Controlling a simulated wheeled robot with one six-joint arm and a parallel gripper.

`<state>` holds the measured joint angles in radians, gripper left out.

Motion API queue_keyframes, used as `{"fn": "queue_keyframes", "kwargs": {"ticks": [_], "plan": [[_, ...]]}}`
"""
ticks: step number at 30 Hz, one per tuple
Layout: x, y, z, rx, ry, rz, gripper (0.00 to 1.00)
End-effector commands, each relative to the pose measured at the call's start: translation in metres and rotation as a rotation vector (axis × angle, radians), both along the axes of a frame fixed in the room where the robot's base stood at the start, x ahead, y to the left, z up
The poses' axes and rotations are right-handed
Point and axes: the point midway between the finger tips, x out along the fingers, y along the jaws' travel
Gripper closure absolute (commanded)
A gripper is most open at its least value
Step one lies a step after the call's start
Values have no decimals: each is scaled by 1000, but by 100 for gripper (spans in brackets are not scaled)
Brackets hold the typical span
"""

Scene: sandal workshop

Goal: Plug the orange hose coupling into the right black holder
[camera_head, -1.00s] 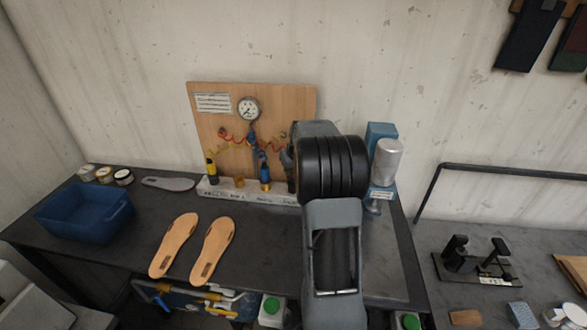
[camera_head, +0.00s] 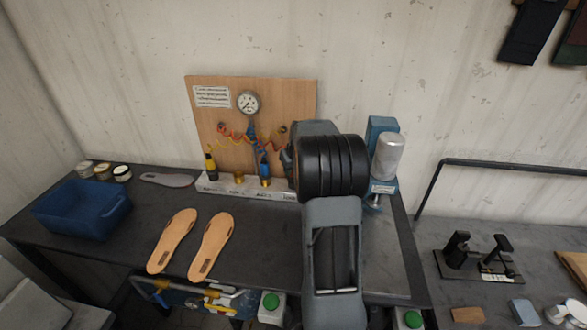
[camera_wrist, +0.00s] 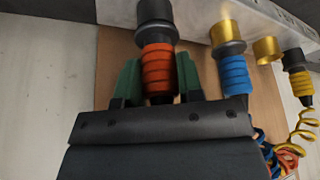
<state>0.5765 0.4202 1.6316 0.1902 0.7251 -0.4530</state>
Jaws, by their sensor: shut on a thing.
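My gripper (camera_wrist: 158,85) is shut on the orange coupling (camera_wrist: 157,66), its green fingers on either side of the ribbed orange grip. The coupling's dark collar lines up with the right black holder (camera_wrist: 154,10) on the pale rail. They appear to meet, but I cannot tell how deeply the coupling sits. In the head view my arm hides the coupling and this holder. A blue coupling (camera_wrist: 235,75) sits in a gold holder (camera_wrist: 225,30). A yellow coupling (camera_wrist: 301,84) sits in the other black holder (camera_wrist: 293,56). An empty gold holder (camera_wrist: 266,50) stands between them.
The rail (camera_head: 222,187) stands before a wooden board (camera_head: 220,122) with a gauge (camera_head: 248,102) and coiled hoses. A blue machine (camera_head: 380,130) with a grey cylinder is close right of my arm. Two insoles (camera_head: 212,245) and a blue bin (camera_head: 85,210) lie left.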

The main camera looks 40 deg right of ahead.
Motion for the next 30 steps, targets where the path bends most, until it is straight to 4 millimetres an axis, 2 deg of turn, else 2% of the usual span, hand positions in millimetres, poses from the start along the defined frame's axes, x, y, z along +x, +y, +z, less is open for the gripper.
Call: {"fn": "queue_keyframes", "kwargs": {"ticks": [2, 3, 12, 22, 30], "plan": [[0, 0, -2, 0, 0, 0, 92], [0, 0, -2, 0, -1, 0, 65], [0, 0, -2, 0, 0, 0, 36], [0, 0, 0, 0, 1, 0, 36], [0, 0, 17, 0, 0, 0, 36]]}}
